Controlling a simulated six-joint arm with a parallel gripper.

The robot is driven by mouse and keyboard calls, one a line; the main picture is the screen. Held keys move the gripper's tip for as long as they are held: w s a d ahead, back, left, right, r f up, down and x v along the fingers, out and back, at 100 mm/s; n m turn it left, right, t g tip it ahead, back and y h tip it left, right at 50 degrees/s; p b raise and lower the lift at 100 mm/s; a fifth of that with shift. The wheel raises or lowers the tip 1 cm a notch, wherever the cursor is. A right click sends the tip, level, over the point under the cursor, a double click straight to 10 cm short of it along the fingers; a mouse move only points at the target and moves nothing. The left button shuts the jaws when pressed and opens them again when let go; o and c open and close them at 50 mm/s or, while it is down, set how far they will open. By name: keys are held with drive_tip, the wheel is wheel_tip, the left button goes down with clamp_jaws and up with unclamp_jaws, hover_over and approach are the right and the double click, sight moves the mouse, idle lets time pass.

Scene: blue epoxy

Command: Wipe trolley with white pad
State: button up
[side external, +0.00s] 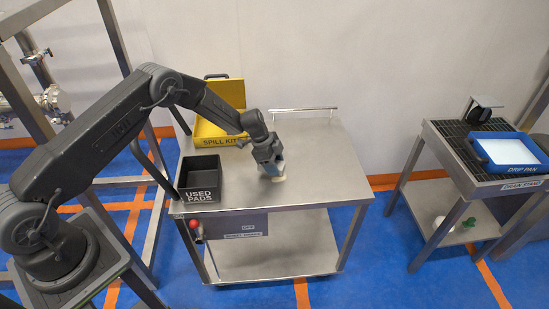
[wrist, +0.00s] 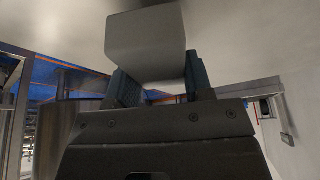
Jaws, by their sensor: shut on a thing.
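The steel trolley (side external: 325,165) stands in the middle of the side view, with a flat bare top and a lower shelf. My gripper (side external: 272,170) points down over the middle of the trolley top. It is shut on the white pad (side external: 279,179), which shows as a small pale edge under the fingers, at or very near the surface. In the wrist view the pad (wrist: 147,50) is a pale block between my two dark fingers. I cannot tell whether it touches the top. No spill is clearly visible on the top.
A black USED PADS bin (side external: 201,178) stands at the trolley's left front, with an open yellow SPILL KIT box (side external: 217,128) behind it. A rail (side external: 305,109) runs along the back edge. The top's right half is clear. A drain stand with a blue DRIP PAN (side external: 505,152) is apart at right.

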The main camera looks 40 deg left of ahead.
sight(284, 163)
drive_tip(key=shift+f, duration=0.45)
drive_tip(key=shift+w+d+f, duration=0.25)
drive_tip(key=shift+w+f, duration=0.05)
drive_tip(key=shift+f, duration=0.35)
drive_tip(key=shift+w+d, duration=0.45)
drive_tip(key=shift+d, duration=0.1)
drive_tip(key=shift+w+d+r, duration=0.1)
drive_tip(key=shift+w+d, duration=0.15)
drive_tip(key=shift+w, duration=0.1)
drive_tip(key=shift+w+d, duration=0.2)
drive_tip(key=shift+d, duration=0.1)
drive_tip(key=shift+s+a, duration=1.4)
drive_tip(key=shift+a, duration=0.05)
drive_tip(key=shift+w+d+r, duration=0.1)
drive_tip(key=shift+r, duration=3.8)
